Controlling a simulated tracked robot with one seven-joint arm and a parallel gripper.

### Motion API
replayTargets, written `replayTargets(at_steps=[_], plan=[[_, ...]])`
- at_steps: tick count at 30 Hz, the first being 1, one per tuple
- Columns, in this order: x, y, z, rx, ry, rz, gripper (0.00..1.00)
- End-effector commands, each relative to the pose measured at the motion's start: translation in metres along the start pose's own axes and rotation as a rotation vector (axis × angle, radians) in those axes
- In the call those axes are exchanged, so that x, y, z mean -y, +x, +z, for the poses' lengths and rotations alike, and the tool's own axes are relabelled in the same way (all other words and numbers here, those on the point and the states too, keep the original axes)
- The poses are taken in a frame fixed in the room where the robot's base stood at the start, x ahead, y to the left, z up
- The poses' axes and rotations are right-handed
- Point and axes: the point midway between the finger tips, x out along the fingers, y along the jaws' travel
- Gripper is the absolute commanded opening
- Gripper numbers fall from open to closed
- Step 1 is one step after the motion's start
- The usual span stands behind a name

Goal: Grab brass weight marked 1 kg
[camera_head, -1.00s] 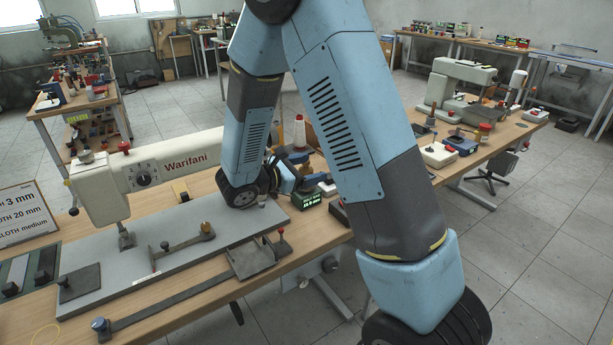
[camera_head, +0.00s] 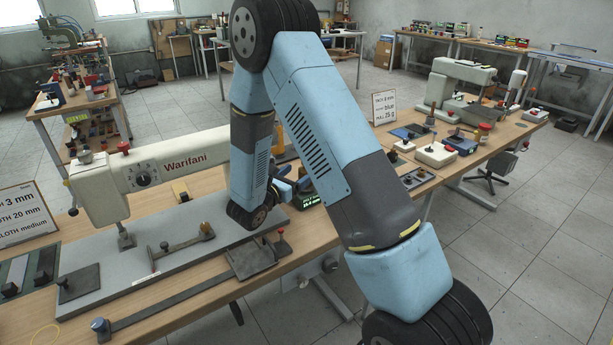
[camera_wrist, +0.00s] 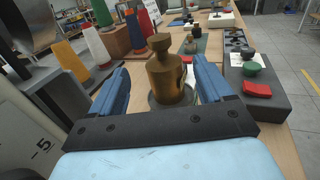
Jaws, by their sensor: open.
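A brass weight (camera_wrist: 165,85) with a knob on top stands upright in the middle of the wrist view. It rests on a round grey dish (camera_wrist: 183,99). No marking on it is readable from here. My gripper (camera_wrist: 159,72) is open, with one blue finger to the left of the weight and one to the right. A gap shows on each side, so neither finger appears to touch it. In the head view my gripper (camera_head: 288,187) is low over the bench, partly hidden by my arm, and the weight cannot be made out.
A dark box with a red block (camera_wrist: 257,89) and green piece stands right of my gripper. Coloured thread cones (camera_wrist: 137,27) stand to the left and beyond. In the head view, the Warifani machine (camera_head: 150,175) and its grey plate (camera_head: 170,235) fill the bench's left side.

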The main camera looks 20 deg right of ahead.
Motion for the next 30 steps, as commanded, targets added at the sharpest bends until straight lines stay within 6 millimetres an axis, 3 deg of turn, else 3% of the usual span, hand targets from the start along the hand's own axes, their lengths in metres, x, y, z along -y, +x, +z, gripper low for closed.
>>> replayTargets(at_steps=[8, 21, 30], plan=[[0.001, 0.018, 0.001, 0.000, -0.001, -0.001, 0.80], [0.003, 0.064, 0.009, 0.000, 0.000, -0.001, 0.80], [0.003, 0.066, 0.009, 0.000, 0.000, 0.000, 0.78]])
